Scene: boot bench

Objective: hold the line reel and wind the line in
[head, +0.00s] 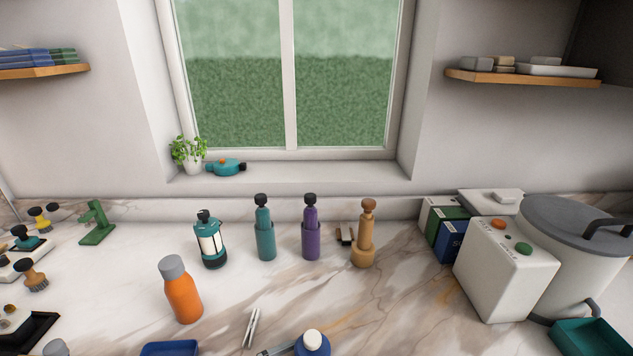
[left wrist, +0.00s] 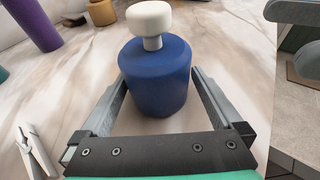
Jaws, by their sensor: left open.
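What appears to be the line reel is a blue drum (left wrist: 155,80) with a round white knob (left wrist: 149,18) on a short stem. My left gripper (left wrist: 157,84) is open, with one finger on each side of the drum. I cannot tell whether the fingers touch it. No line is visible. My right gripper is not in view.
A clothespin (head: 252,327) lies left of the drum, and an orange bottle (head: 180,291) stands farther left. Teal (head: 264,235), purple (head: 310,233) and tan (head: 363,240) upright items stand behind. A white box (head: 505,268) stands right. Marble between drum and box is clear.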

